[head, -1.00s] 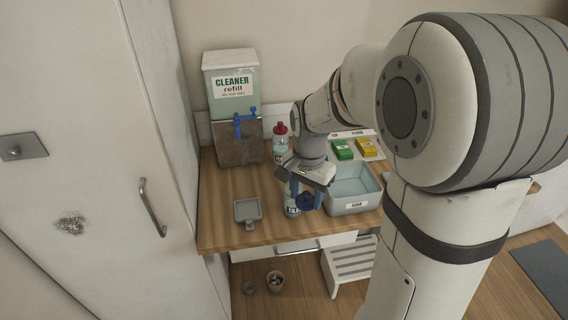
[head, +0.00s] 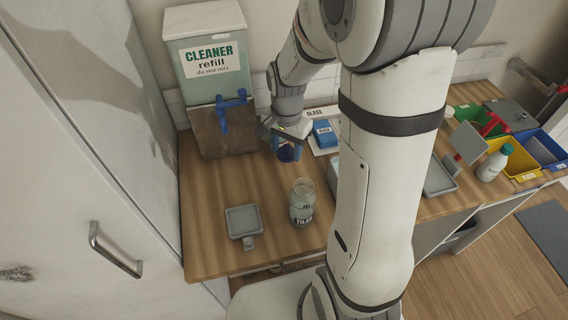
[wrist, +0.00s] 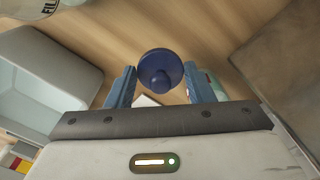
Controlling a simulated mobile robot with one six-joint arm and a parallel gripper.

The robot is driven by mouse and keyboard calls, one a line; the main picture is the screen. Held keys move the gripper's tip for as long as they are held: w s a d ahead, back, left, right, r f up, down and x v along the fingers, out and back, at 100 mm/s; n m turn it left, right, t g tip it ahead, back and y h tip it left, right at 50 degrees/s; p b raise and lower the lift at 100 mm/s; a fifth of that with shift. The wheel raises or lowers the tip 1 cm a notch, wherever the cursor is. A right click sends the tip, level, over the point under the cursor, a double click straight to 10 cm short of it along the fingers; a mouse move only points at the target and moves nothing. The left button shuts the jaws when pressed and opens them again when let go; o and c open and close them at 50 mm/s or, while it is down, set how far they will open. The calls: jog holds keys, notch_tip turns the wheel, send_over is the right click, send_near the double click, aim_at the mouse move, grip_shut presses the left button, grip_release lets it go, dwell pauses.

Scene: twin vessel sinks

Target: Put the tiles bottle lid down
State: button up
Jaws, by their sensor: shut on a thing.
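The tiles bottle (head: 302,204) stands upright on the wooden counter, clear-walled, with its top open and bare. My gripper (head: 287,150) is shut on the dark blue lid (head: 289,154), behind the bottle in the head view and apart from it. In the wrist view the round lid (wrist: 161,70) shows between the two blue fingers of my gripper (wrist: 160,88), with wooden counter beyond it. The lid's height above the counter is hard to tell.
A grey square dish (head: 243,221) lies left of the bottle. The cleaner refill dispenser (head: 209,75) with a blue tap stands behind. A basin (wrist: 45,75) is at left in the wrist view. A white bottle (head: 493,165) and coloured bins (head: 541,150) stand far right. Counter between dish and dispenser is clear.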

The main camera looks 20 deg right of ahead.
aim_at(286, 173)
notch_tip(286, 173, down, 4)
jog(key=shift+w+r, duration=0.1)
jog(key=shift+f, duration=1.95)
jog(key=shift+f, duration=0.15)
jog(key=o, duration=0.9)
jog(key=shift+o, duration=0.2)
